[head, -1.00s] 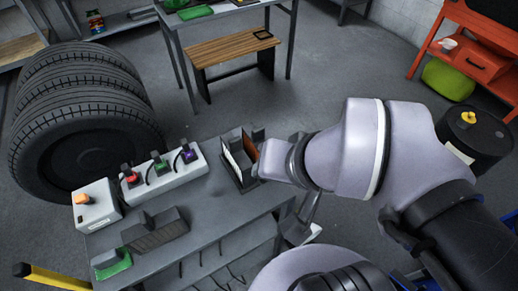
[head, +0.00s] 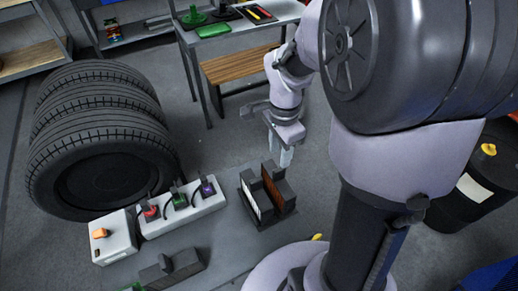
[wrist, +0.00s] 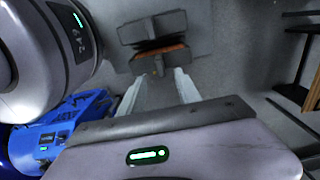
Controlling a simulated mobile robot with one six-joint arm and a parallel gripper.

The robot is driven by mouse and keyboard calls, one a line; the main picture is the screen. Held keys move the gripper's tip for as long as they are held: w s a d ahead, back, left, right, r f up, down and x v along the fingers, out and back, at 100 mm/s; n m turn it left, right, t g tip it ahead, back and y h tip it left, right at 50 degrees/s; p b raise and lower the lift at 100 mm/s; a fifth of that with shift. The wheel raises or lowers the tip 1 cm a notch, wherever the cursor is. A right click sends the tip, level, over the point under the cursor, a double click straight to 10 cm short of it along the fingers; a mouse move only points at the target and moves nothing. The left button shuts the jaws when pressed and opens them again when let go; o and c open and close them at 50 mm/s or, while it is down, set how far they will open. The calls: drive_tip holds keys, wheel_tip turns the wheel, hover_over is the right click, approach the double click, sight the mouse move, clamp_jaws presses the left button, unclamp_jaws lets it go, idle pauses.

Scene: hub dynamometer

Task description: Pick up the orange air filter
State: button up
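The orange air filter (head: 271,187) stands upright as a thin orange-brown panel in a dark slotted holder (head: 283,201) on the grey bench. In the wrist view, a strip of the filter (wrist: 161,53) shows between the holder's dark blocks, ahead of the fingers. My gripper (head: 285,156) is above and just behind the holder in the head view. In the wrist view my gripper (wrist: 158,88) has its two pale fingers spread apart, with nothing between them. The filter's lower part is hidden in the holder.
A white panel (head: 249,198) stands in the holder's left slot. A white box with red, green and purple plugs (head: 179,205) is to the left, and stacked tires (head: 97,140) are beyond it. A wooden-topped bench (head: 235,64) stands behind.

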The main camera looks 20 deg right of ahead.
sight(280, 169)
drive_tip(key=f+b, duration=0.1)
drive_tip(key=f, duration=0.2)
drive_tip(key=f+b, duration=0.1)
drive_tip(key=f, duration=0.2)
drive_tip(key=f+b, duration=0.1)
drive_tip(key=f, duration=0.2)
drive_tip(key=shift+d+f, duration=0.25)
drive_tip(key=shift+r, duration=0.1)
clamp_jaws()
idle(0.8)
